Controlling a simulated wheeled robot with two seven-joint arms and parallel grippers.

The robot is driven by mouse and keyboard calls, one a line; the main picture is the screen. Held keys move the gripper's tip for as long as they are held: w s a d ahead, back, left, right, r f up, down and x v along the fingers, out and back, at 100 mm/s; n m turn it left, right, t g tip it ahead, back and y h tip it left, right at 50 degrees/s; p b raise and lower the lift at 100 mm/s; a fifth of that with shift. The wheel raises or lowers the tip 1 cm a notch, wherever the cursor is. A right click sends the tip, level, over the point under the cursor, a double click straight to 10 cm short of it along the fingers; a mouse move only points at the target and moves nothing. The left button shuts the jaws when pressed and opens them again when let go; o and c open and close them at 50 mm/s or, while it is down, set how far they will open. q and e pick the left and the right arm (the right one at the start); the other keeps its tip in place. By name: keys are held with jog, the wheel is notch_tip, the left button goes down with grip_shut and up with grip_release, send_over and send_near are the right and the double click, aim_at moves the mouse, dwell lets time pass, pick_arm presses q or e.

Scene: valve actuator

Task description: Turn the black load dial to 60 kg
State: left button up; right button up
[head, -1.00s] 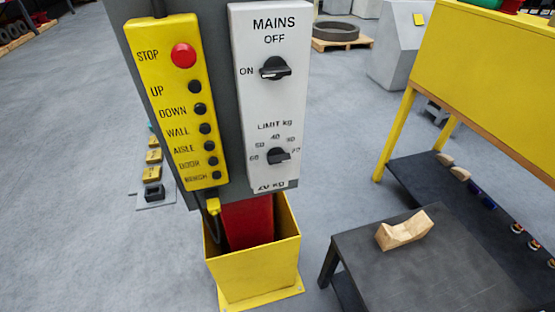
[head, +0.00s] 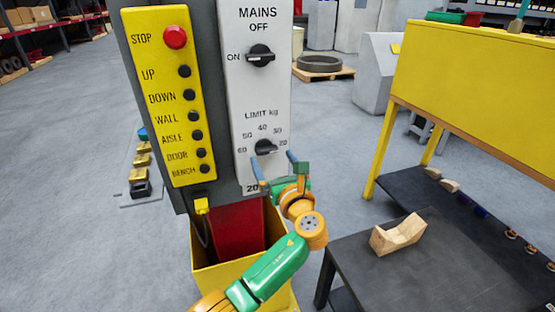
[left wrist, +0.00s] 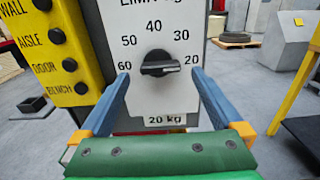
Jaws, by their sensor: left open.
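The black load dial (head: 265,147) is a knob on the white panel (head: 240,110), under the words LIMIT kg. In the left wrist view the dial (left wrist: 158,64) lies nearly level, its light-marked end pointing right, towards the 20. A label below (left wrist: 165,120) reads 20 kg. My left gripper (head: 274,161) is open just in front of and slightly below the dial. In the left wrist view its blue fingers (left wrist: 160,76) stand either side of the dial, apart from it. My right gripper is not in view.
Above the dial is the black MAINS switch (head: 260,55). A yellow button box (head: 170,100) with a red stop button (head: 175,37) is close on the left. A dark table (head: 420,275) with a wooden block (head: 397,234) stands at lower right.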

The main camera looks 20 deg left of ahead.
aim_at(268, 153)
pick_arm(q)
jog(key=x, duration=0.3)
jog(key=shift+w+a+f, duration=0.15)
jog(key=shift+w+f, duration=0.05)
jog(key=shift+w, duration=0.05)
jog(key=shift+w+a, duration=0.2)
jog(key=shift+w, duration=0.1)
jog(key=shift+s+r, duration=0.1)
jog(key=c, duration=1.3)
